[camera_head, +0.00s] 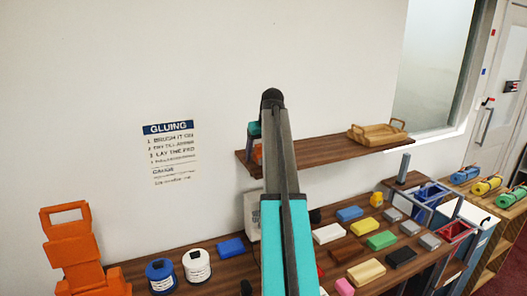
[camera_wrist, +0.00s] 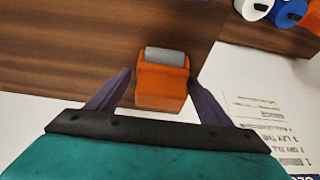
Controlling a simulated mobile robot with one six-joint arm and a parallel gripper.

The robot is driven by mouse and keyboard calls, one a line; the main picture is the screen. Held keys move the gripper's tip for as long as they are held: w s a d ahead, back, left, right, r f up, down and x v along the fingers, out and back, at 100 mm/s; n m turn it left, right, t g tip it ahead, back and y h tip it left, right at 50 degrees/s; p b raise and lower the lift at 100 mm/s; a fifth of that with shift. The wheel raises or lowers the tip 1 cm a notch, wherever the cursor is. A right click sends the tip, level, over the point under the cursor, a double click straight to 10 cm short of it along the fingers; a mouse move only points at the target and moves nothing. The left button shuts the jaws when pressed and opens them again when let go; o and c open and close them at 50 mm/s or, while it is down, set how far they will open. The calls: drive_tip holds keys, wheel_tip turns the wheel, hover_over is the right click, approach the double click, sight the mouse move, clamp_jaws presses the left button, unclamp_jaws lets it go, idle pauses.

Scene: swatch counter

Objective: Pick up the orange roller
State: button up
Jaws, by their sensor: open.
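The orange roller (camera_wrist: 161,88) has an orange block-like body with a grey cylinder along one end. In the wrist view it lies at the edge of the brown wooden shelf (camera_wrist: 80,45). My gripper (camera_wrist: 160,78) is open, with one dark finger on each side of the roller. Small gaps seem to show between the fingers and the roller; contact is hard to judge. In the head view my raised arm hides most of the shelf's left end, and only a sliver of orange (camera_head: 257,153) shows there beside the arm.
A wooden tray (camera_head: 375,134) sits on the shelf's right part. The counter below holds a blue tub (camera_head: 161,277), a white tub (camera_head: 197,266) and several coloured blocks. Orange stacked pieces (camera_head: 72,246) stand at the left. A gluing sign (camera_head: 171,153) hangs on the wall.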

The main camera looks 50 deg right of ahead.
idle(0.4)
drive_tip(key=c, duration=1.2)
drive_tip(key=shift+r, duration=0.1)
drive_tip(key=shift+r+b, duration=1.25)
drive_tip(key=shift+r, duration=0.35)
drive_tip(key=s+a+b, duration=0.2)
drive_tip(key=s+a, duration=0.1)
drive_tip(key=s, duration=0.1)
drive_tip(key=s+a+r+b, duration=0.1)
drive_tip(key=s+a+b, duration=0.1)
drive_tip(key=s+a, duration=0.1)
drive_tip(key=s+a+b, duration=0.1)
drive_tip(key=s+a, duration=0.2)
drive_tip(key=s, duration=0.2)
drive_tip(key=shift+s+a+r+b, duration=0.35)
drive_tip(key=shift+s+b, duration=0.05)
